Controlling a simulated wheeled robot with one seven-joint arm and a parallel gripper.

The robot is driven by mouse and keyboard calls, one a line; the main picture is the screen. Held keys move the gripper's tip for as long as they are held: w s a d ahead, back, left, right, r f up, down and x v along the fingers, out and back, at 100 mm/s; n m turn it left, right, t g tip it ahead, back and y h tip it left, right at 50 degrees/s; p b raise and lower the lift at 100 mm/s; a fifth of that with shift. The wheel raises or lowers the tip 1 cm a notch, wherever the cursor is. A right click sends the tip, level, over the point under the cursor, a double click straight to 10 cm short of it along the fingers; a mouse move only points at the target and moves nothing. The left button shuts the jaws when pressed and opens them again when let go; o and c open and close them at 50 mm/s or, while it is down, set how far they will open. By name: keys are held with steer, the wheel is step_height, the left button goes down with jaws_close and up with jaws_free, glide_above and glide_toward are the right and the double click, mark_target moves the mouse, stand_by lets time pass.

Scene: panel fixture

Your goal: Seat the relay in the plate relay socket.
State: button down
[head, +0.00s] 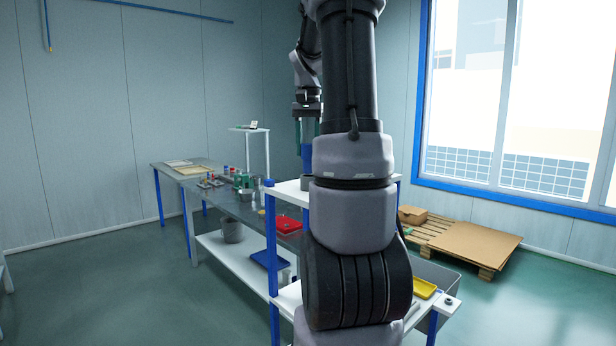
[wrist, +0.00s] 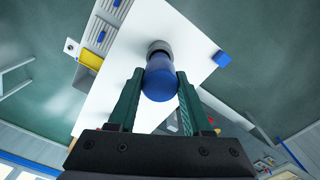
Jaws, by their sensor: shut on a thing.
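My gripper (wrist: 160,82) has two green fingers, shut on a rounded blue thing (wrist: 161,80) in the wrist view. I cannot tell from its shape whether this is the relay. A grey round piece (wrist: 159,47) shows just beyond its far end; whether they touch or are apart is unclear. In the head view my gripper (head: 307,130) points down above the white shelf top (head: 289,192), partly hidden by my arm. I cannot make out the plate relay socket in either view.
A long grey bench (head: 226,200) with small coloured parts stands to the left, with a red tray (head: 287,225) near its close end. A yellow tray (head: 424,288) lies lower right. A pallet with cardboard (head: 465,243) lies under the window.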

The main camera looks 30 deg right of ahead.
steer(key=shift+r, duration=0.25)
stand_by(0.3)
steer(key=shift+r, duration=2.45)
steer(key=c, duration=1.1)
jaws_free()
jaws_close()
